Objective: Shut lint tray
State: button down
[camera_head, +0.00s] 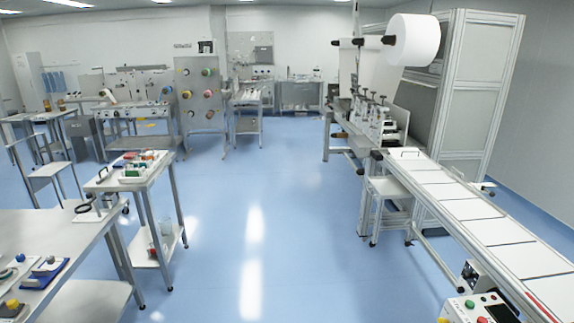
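The web converter (440,75) stands at the right, with a large white roll (412,40) at its top. I cannot pick out the lint tray for certain. A flat white surface on metal legs (388,187) juts out low beside the converter, under the near end of its roller section (375,122); whether this is the tray or a small stand is too small to tell. My gripper is not in view.
A long conveyor (460,205) with flat white sheets runs from the converter toward the lower right. A control box (480,309) sits at the bottom right. A small cart (138,176) and a workbench (60,245) stand at the left. The blue floor (270,200) between is clear.

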aim_at(384, 187)
jog(key=i+z, duration=0.1)
jog(key=i, duration=0.85)
jog(key=i+j+z, duration=0.1)
jog(key=i, duration=0.9)
jog(key=i+l, duration=0.3)
jog(key=i, duration=0.2)
jog(key=i+l, duration=0.3)
jog(key=i, duration=0.2)
jog(key=i+l, duration=0.35)
jog(key=i, duration=0.15)
jog(key=i+l, duration=0.3)
jog(key=i, duration=0.2)
jog(key=i+l+u, duration=0.1)
jog(key=l, duration=0.25)
jog(key=i+l+u, duration=0.1)
jog(key=i+l, duration=0.2)
jog(key=l, duration=0.1)
